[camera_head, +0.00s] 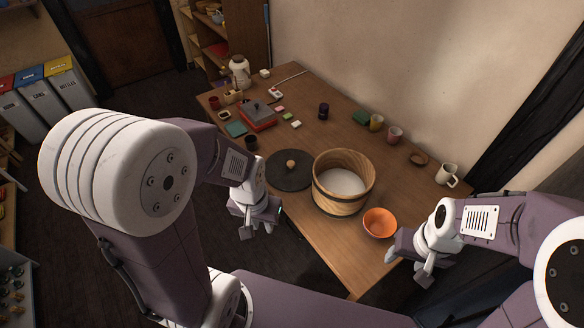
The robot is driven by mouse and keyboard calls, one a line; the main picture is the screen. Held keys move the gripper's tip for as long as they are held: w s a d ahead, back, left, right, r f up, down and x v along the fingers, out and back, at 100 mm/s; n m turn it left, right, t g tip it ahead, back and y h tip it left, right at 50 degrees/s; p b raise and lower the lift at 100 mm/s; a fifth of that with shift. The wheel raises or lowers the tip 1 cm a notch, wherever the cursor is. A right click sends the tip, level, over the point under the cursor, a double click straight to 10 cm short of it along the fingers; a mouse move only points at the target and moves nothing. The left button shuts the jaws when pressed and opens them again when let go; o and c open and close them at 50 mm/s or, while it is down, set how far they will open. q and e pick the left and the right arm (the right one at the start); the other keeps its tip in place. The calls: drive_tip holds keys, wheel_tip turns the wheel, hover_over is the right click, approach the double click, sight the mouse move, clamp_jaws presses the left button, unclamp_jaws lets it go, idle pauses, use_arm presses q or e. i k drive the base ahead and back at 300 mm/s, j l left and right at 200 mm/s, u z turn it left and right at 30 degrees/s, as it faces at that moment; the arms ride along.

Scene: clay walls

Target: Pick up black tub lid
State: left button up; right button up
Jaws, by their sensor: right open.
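The black tub lid (282,181) is a flat dark disc with a small round wooden knob. It lies on the wooden table just left of the wooden tub (343,191), which is uncovered and has something white inside. My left gripper (256,230) is at the table's near edge, in front and to the left of the lid. It points down, its fingers look apart with nothing between them, and it does not touch the lid. My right gripper (407,268) is open and empty, beyond the near right table edge, close to an orange bowl (380,223).
Dark cups (251,142), a red box (258,122) and several small items stand left and behind the lid. Bare table (325,247) lies in front of the tub.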

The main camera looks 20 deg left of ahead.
sight(290, 170)
drive_tip(key=i+j+z, duration=0.2)
drive_tip(key=z, duration=0.15)
drive_tip(key=i+j+z, duration=0.15)
drive_tip(key=j+z, duration=0.25)
drive_tip(key=i+j+z, duration=0.1)
drive_tip(key=j+z, duration=0.25)
drive_tip(key=j, duration=0.05)
